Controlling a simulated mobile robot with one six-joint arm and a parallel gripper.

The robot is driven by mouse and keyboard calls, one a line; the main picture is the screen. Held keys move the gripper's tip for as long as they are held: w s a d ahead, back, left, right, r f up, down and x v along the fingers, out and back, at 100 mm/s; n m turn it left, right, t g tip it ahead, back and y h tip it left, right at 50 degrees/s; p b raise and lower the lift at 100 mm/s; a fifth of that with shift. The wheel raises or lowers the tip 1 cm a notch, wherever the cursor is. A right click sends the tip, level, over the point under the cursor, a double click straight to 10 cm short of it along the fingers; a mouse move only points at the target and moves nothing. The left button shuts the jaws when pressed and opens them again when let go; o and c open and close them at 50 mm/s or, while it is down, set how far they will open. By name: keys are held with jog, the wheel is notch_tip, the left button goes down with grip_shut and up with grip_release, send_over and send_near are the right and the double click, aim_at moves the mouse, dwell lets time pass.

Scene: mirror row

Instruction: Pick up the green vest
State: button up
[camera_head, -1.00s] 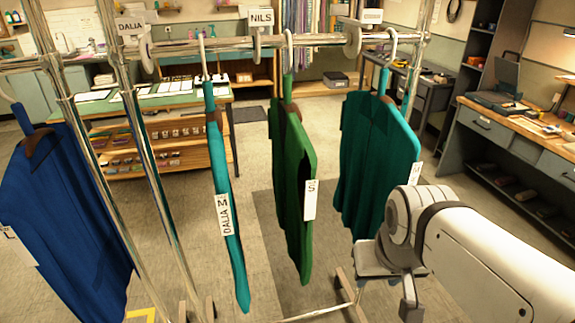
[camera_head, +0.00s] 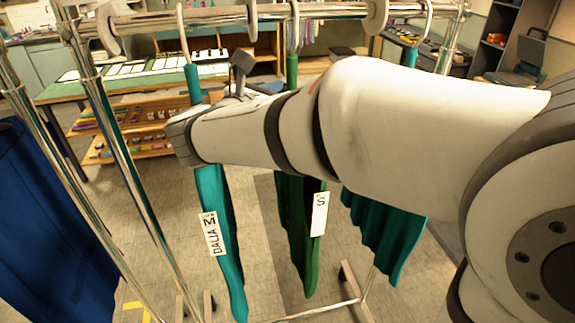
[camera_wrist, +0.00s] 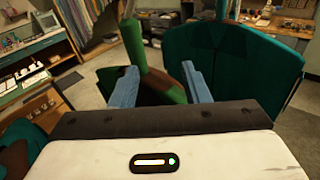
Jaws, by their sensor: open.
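The green vest (camera_head: 298,240) hangs on the rail between two teal vests, with a white "S" tag on its edge. My arm crosses in front and hides its upper part. In the wrist view, the green upright below its hook and the vest's shoulder (camera_wrist: 160,90) show between the fingers of my open gripper (camera_wrist: 160,78). No contact is visible; I cannot tell how far the fingers reach around it. In the head view, part of my gripper (camera_head: 242,68) shows left of the green upright, behind the wrist.
A teal vest (camera_head: 228,262) tagged "M DALIA" hangs close on the left. A wider teal vest (camera_head: 385,230) hangs on the right, near the right finger in the wrist view (camera_wrist: 235,55). A blue vest (camera_head: 50,230) and chrome posts stand at far left. The rail (camera_head: 220,15) runs above.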

aim_at(289, 71)
jog(key=shift+n+t, duration=0.6)
jog(key=w, duration=0.2)
jog(key=w+r+p, duration=0.1)
jog(key=w, duration=0.1)
jog(key=w+p, duration=0.1)
jog(key=w, duration=0.2)
jog(key=shift+d+r, duration=0.35)
jog(key=shift+w+d, duration=0.25)
jog(key=shift+w, duration=0.05)
grip_shut()
